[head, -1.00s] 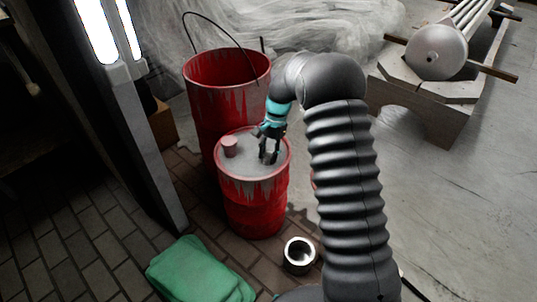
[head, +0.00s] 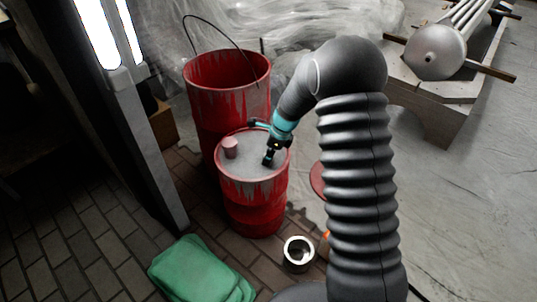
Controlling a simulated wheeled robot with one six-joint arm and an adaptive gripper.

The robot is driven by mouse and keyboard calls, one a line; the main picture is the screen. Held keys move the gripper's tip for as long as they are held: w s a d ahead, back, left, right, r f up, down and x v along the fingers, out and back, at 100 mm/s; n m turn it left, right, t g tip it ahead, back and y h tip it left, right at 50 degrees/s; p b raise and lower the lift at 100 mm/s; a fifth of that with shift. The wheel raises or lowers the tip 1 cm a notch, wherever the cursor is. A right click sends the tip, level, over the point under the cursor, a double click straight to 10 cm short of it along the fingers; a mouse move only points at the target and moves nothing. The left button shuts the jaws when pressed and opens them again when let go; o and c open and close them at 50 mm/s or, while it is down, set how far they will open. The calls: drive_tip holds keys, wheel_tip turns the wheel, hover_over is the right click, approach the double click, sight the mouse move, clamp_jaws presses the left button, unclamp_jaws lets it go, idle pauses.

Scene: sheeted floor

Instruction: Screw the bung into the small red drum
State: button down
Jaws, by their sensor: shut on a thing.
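The small red drum (head: 255,200) stands upright on the brick floor in the head view, with a grey lid inside its red rim. A short pinkish cylinder (head: 230,148) stands up from the left part of the lid. My gripper (head: 268,160) points down over the right part of the lid, its fingertips at or just above the surface. It is shut on the bung, which is too small and covered by the fingers to make out. The opening under the fingers is hidden as well.
A taller open red drum (head: 225,105) with a wire handle stands right behind. A red round thing (head: 318,179) is partly behind my arm. A dark post with lamps rises at left.

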drive_tip(key=m+t, duration=0.1)
drive_tip(key=m, duration=0.4)
drive_tip(key=shift+s+m+h, duration=0.1)
drive_tip(key=shift+m+h, duration=0.3)
drive_tip(key=c, duration=0.7)
unclamp_jaws()
drive_tip(key=shift+d, duration=0.1)
drive_tip(key=shift+c, duration=0.7)
